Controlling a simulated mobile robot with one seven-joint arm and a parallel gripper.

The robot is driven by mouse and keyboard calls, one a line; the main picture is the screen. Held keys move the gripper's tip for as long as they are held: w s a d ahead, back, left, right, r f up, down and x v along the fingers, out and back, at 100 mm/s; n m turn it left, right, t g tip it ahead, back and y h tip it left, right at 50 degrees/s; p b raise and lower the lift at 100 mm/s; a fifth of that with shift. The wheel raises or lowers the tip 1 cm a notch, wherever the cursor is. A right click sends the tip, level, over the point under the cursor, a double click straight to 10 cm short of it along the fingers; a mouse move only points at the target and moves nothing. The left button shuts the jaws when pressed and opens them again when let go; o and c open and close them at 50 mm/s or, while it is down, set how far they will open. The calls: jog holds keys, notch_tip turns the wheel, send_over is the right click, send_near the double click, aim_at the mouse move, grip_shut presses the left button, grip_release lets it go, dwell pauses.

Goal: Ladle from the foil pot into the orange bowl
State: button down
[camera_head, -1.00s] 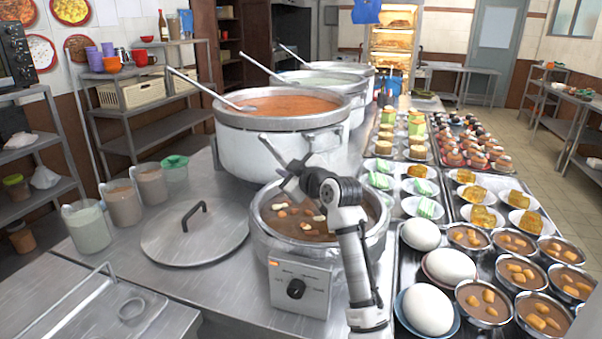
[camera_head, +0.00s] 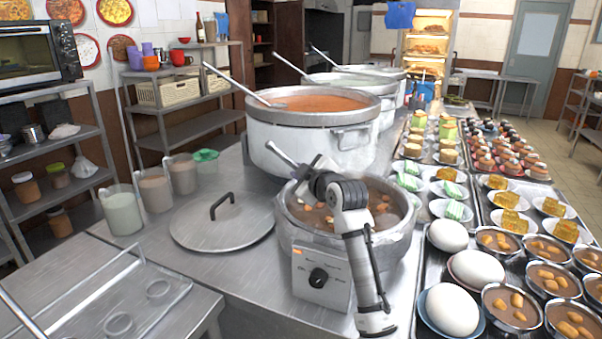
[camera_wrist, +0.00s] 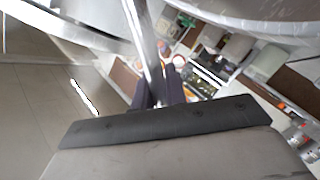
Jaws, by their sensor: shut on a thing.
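The foil pot (camera_head: 400,240), silvery and round with a control box, stands at the front of the steel counter, holding brown stew with chunks. My gripper (camera_head: 312,178) is above its left rim, partly hidden by my arm. It is shut on a grey metal ladle handle (camera_head: 285,157), which slants up to the left. In the wrist view the handle (camera_wrist: 138,35) runs between the dark fingers (camera_wrist: 160,92). The ladle's bowl cannot be made out. An orange bowl or cup (camera_head: 151,63) sits on the back-left shelf; its exact shape is too small to tell.
A large pot of orange soup (camera_head: 300,140) with its own ladle stands behind. A round lid (camera_head: 222,228) and several jugs (camera_head: 122,210) are at left. Trays of bowls and white domes (camera_head: 452,308) fill the right. A clear tray (camera_head: 120,300) is front left.

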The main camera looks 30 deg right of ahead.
jog(key=shift+r, duration=0.15)
notch_tip(320, 180, up, 14)
jog(key=p, duration=0.8)
jog(key=shift+r+p, duration=0.2)
jog(key=shift+p, duration=0.15)
dwell(0.3)
jog(key=shift+n+h+b, duration=0.3)
jog(key=shift+n+b, duration=0.45)
jog(key=shift+n, duration=0.15)
